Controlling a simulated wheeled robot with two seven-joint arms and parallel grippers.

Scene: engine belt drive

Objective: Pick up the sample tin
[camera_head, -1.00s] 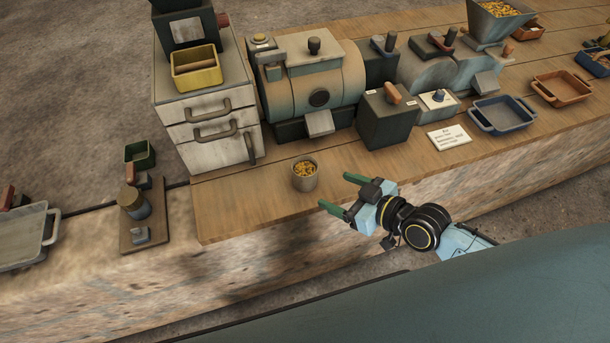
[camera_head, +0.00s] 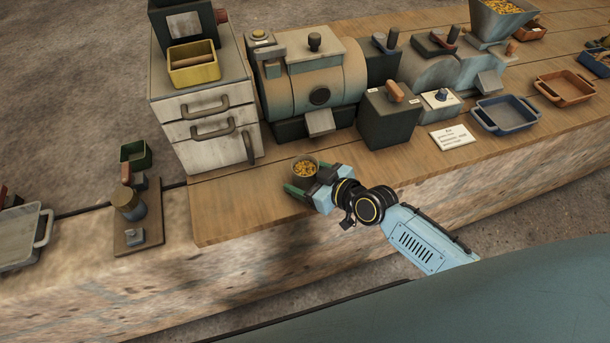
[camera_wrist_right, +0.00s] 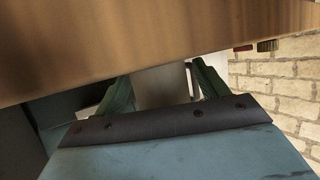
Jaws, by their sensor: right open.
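The sample tin (camera_head: 305,170) is a small round grey tin with yellow-orange grains in it. It stands upright on the wooden counter, below the machine's spout. My right gripper (camera_head: 302,184) is open at the tin, with its green fingers reaching to either side of it. The tin's lower part is partly hidden by the fingers. In the right wrist view, the two green fingers (camera_wrist_right: 159,88) stand apart with a pale surface between them; I cannot tell for sure that it is the tin. My left gripper is out of view.
A drum machine (camera_head: 313,80) with a spout stands behind the tin. A white drawer cabinet (camera_head: 205,125) is at its left, a dark box (camera_head: 388,122) and a card (camera_head: 453,137) at its right. The counter's front edge is close to my arm.

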